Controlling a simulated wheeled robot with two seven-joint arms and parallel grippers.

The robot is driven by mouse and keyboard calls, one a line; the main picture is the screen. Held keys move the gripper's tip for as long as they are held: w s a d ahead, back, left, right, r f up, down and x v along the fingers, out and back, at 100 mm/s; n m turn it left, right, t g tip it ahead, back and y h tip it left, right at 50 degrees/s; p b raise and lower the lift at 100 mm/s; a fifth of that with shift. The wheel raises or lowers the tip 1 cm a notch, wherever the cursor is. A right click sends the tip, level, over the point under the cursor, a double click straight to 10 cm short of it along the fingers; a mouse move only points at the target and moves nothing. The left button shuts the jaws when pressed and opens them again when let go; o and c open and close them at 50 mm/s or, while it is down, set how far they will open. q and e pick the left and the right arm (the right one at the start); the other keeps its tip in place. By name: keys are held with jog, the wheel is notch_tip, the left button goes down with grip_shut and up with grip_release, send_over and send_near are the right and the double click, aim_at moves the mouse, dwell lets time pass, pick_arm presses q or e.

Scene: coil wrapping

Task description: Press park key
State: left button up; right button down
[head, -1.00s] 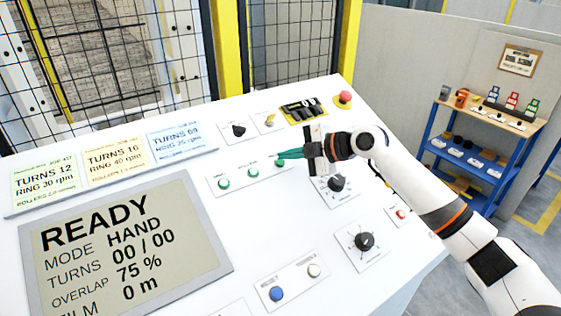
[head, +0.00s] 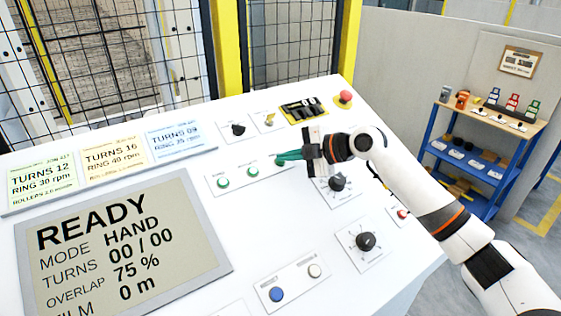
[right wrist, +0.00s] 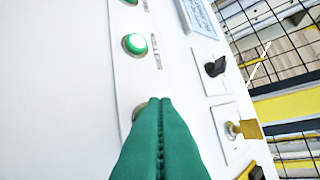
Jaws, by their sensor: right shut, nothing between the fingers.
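A strip on the white console holds a row of three keys: a left green key (head: 223,182), a middle green key (head: 252,171) and a right one mostly covered by my right gripper. The labels are too small to read in the head view, so I cannot confirm which is the park key. My right gripper (head: 279,159) is shut and empty, with its green fingertips over the right key. In the right wrist view the fingertips (right wrist: 154,101) cover most of that key (right wrist: 138,110); whether they touch it is hidden. My left gripper is not in view.
A display reading READY (head: 125,245) lies at the lower left. A black knob (head: 337,183) is near my gripper, another (head: 365,241) below. A blue button (head: 276,294) is at the front. A red mushroom button (head: 345,97) is at the back corner.

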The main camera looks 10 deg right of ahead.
jog(key=shift+f+b, duration=0.3)
jog(key=shift+r, duration=0.2)
dwell(0.4)
jog(key=shift+s+d+r+p, duration=0.1)
jog(key=shift+s+r+p, duration=0.2)
jog(key=shift+r, duration=0.25)
jog(key=shift+w, duration=0.1)
jog(key=r+p, duration=0.1)
jog(key=s+r, duration=0.1)
jog(key=r, duration=0.1)
jog(key=s+r+p, duration=0.1)
jog(key=shift+d+r+p, duration=0.3)
jog(key=shift+d, duration=0.1)
dwell(0.5)
